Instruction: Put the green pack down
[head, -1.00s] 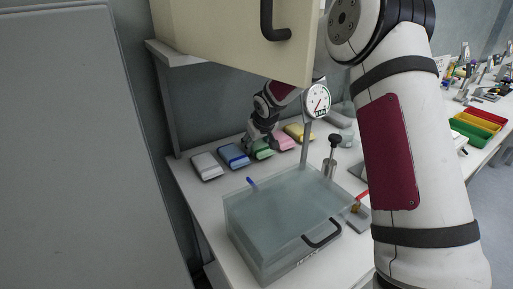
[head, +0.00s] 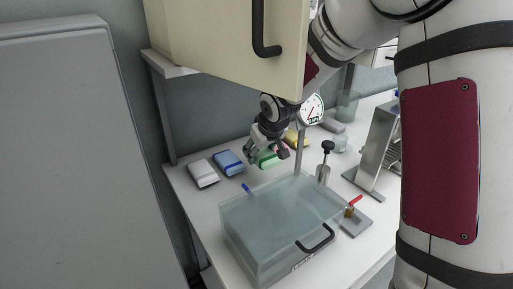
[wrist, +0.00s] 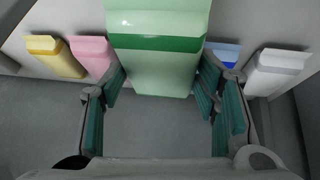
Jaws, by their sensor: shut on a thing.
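The green pack (head: 267,159) is held in my gripper (head: 267,149) above the bench, in front of the row of packs. In the wrist view the green pack (wrist: 155,62) fills the top middle, light green with a darker green band. The finger pads of my gripper (wrist: 160,82) are at its left and right sides, and it looks nearer to the camera than the other packs. The gap between its underside and the bench cannot be judged exactly.
A white pack (head: 202,173) and a blue pack (head: 229,162) lie left of it; a yellow pack (head: 297,138) and a pink pack (wrist: 92,55) lie on its other side. A clear lidded box (head: 280,220) stands in front. A gauge (head: 312,109) and cabinet (head: 225,40) are close by.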

